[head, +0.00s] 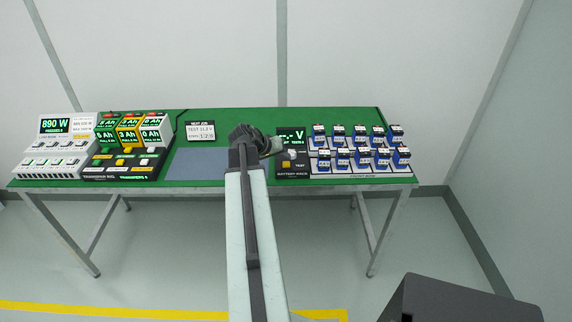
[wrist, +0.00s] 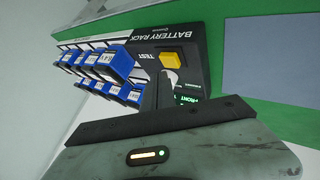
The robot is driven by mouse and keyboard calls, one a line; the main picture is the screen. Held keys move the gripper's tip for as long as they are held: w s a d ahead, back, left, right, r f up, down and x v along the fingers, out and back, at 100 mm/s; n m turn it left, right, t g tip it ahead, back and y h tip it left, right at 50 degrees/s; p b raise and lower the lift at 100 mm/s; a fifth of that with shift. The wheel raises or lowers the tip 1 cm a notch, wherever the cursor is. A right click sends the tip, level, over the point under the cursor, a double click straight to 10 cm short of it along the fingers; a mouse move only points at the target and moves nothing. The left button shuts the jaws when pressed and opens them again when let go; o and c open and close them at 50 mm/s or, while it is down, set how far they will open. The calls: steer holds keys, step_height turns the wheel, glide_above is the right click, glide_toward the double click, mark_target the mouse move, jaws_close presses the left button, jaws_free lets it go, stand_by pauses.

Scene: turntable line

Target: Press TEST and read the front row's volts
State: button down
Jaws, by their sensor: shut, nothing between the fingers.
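The battery rack (head: 293,172) stands right of centre on the green table. Its display (head: 292,134) shows dashes and V, with its left part hidden by my arm. The yellow TEST button (head: 286,164) is on the rack's panel below the display; it also shows in the wrist view (wrist: 170,60) beside the word TEST. My gripper (head: 291,154) is shut and empty, over the panel close to the button; in the wrist view its dark fingers (wrist: 164,86) end near the button, and contact cannot be told. The front row of blue batteries (head: 362,159) stands in the nearer slots.
A back row of blue batteries (head: 357,134) stands behind. A NEXT JOB card (head: 200,131) stands left of my arm. Further left are stacked Ah battery packs (head: 128,131) and a white unit reading 890 W (head: 55,125). A grey-blue mat (head: 198,166) lies bare.

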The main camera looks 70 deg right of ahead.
mark_target(284, 164)
stand_by(0.3)
steer(key=shift+f+b, duration=0.4)
steer(key=shift+f+b, duration=0.45)
stand_by(0.4)
steer(key=shift+r, duration=0.1)
steer(key=shift+r+p, duration=0.8)
steer(key=shift+p, duration=0.1)
step_height(284, 164, up, 5)
steer(key=p, duration=0.5)
steer(key=shift+r, duration=0.1)
stand_by(0.5)
